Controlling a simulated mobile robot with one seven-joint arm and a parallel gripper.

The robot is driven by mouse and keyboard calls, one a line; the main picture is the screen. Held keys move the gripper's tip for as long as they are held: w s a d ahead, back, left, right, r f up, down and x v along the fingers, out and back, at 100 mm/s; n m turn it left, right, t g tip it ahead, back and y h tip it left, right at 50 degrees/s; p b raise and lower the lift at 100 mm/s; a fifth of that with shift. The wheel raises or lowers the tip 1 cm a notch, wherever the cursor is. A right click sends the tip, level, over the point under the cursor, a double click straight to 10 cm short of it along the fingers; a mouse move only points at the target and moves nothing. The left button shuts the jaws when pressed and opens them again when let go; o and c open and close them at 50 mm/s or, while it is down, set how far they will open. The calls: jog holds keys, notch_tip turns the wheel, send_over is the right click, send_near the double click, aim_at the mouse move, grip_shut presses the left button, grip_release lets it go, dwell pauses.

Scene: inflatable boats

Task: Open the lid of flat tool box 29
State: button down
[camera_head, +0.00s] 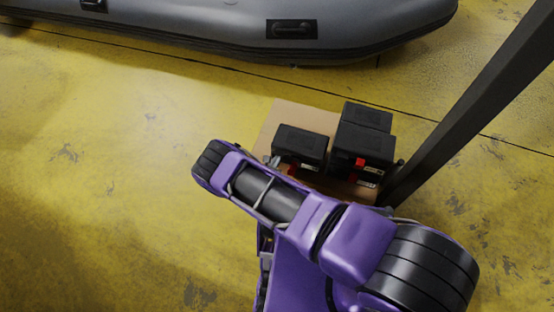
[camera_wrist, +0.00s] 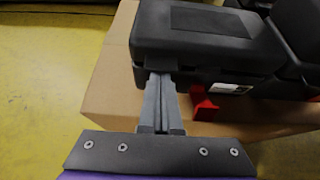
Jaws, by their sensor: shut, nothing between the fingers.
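A flat black tool box (camera_head: 300,143) with a closed-looking lid lies on a cardboard box. It fills the top middle of the wrist view (camera_wrist: 205,32). A red latch (camera_wrist: 204,104) sticks out at its front, beside a white label (camera_wrist: 230,88). The number on the label is too small to read. My gripper (camera_wrist: 159,80) is shut and empty. Its fingertips are at the front edge of the tool box, left of the red latch, at or just under the lid's rim. I cannot tell whether they touch it. My arm hides most of the gripper in the head view.
The cardboard box (camera_wrist: 108,82) bears more black tool boxes (camera_head: 362,149) close on the right. A dark post (camera_head: 470,105) rises to the right of them. A grey inflatable boat (camera_head: 230,30) lies behind. The yellow floor (camera_head: 110,160) on the left is clear.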

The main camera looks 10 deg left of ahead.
aim_at(282, 143)
jog(key=shift+w+r+p, duration=0.15)
jog(key=shift+r+p, duration=0.55)
jog(key=shift+r, duration=0.5)
jog(key=shift+w+d+r+p, duration=0.1)
jog(key=shift+w+r+p, duration=0.1)
jog(key=shift+r+p, duration=0.4)
jog(key=shift+w+r+p, duration=0.15)
jog(key=shift+r+p, duration=0.25)
jog(key=shift+r, duration=0.3)
jog(key=shift+w+d+r+p, duration=0.1)
jog(key=shift+w+r+p, duration=0.25)
jog(key=shift+r, duration=0.2)
jog(key=shift+w+r+p, duration=0.25)
jog(key=shift+r+p, duration=0.1)
jog(key=shift+r, duration=0.2)
jog(key=shift+w, duration=0.1)
jog(key=shift+r, duration=0.15)
